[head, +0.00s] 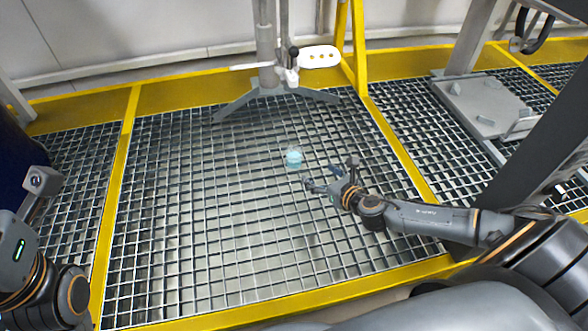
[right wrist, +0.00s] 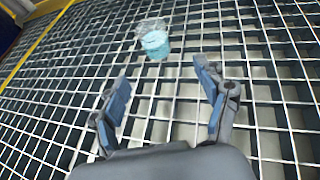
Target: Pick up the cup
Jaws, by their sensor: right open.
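A small light-blue cup (head: 294,160) with a clear upper part is on the metal grating (head: 200,230) near the middle of the head view. It also shows in the right wrist view (right wrist: 155,43), beyond the fingertips and between their lines, a little left of centre. My right gripper (head: 325,178) is just right of the cup and nearer to me, open and empty, with a gap to the cup. Its two blue-padded fingers are spread in the right wrist view (right wrist: 163,80). My left arm shows at the left edge, but its gripper fingers cannot be made out.
A grey stand (head: 268,90) with splayed feet is behind the cup, with a yellow post (head: 358,45) beside it. A grey base plate (head: 485,108) with a column is at the right. The grating around the cup is clear.

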